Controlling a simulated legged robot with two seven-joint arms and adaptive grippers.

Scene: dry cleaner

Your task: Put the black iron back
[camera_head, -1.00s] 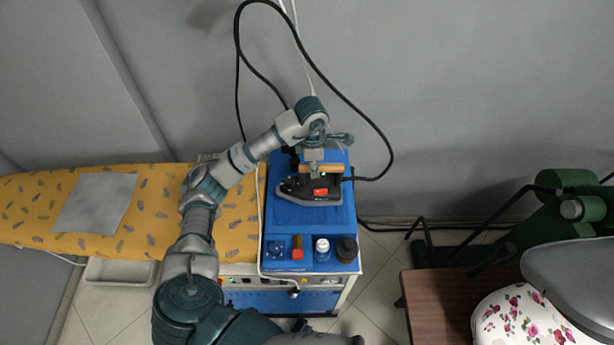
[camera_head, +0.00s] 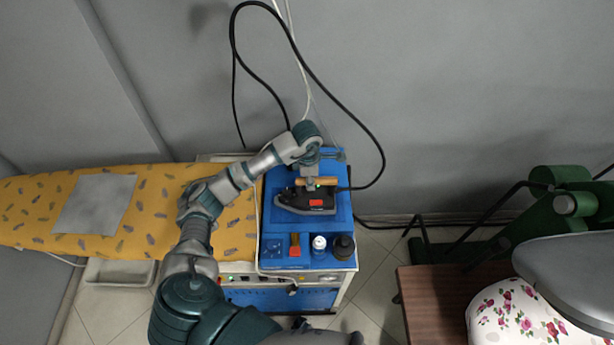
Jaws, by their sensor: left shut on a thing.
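The black iron (camera_head: 300,203) has a wooden handle (camera_head: 326,181) and a red patch on its side. It is over the blue top of the steam machine (camera_head: 340,225), with its pointed end to the left. I cannot tell whether its base touches the top. My left gripper (camera_head: 309,182) comes down from above and is shut on the iron's handle. Its fingertips are small in the view and partly merge with the handle. My right gripper is not in view.
A red-and-wood item (camera_head: 295,245), a white-capped bottle (camera_head: 319,245) and a dark round item (camera_head: 343,247) stand at the machine's front. A yellow ironing board (camera_head: 150,215) with a grey cloth (camera_head: 95,204) is left. A black cable (camera_head: 382,150) loops behind.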

